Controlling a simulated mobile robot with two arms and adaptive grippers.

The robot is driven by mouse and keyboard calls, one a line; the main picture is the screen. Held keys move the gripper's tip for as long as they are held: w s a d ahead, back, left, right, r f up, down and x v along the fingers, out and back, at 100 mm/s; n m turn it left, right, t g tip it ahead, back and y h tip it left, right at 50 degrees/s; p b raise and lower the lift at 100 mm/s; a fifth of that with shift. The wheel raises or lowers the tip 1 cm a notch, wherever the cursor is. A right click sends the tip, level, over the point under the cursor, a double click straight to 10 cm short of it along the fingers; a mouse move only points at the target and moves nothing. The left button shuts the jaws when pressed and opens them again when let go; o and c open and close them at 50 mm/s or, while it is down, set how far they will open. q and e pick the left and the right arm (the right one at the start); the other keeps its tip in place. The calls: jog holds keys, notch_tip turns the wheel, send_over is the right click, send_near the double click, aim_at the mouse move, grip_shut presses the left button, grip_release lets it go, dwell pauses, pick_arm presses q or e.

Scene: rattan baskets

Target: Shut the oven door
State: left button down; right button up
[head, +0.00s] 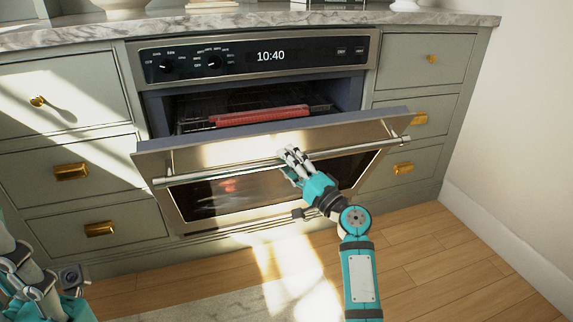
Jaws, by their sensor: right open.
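The oven (252,60) is built into grey-green cabinets, with a lit clock reading 10:40. Its door (215,204) is partly open, tilted outward at the top, so the dark cavity shows above it. A metal bar handle (225,173) runs across the door's upper front. A red item (262,115) lies on the rack inside. My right gripper (292,158) is open in front of the door, its fingers at the handle near the middle; I cannot tell if they touch it. My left gripper (22,262) is at the lower left edge, partly cut off and away from the door.
Drawers with brass pulls (71,172) flank the oven on both sides. A marble countertop (80,33) with a few items runs above. The wooden floor (430,262) is clear at the right, beside a white wall (530,130). A pale rug (200,310) lies in front.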

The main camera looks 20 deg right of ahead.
jog(key=shift+w+a+r, duration=0.1)
jog(key=shift+w+a, duration=0.1)
jog(key=shift+w, duration=0.1)
jog(key=shift+c, duration=0.4)
grip_shut()
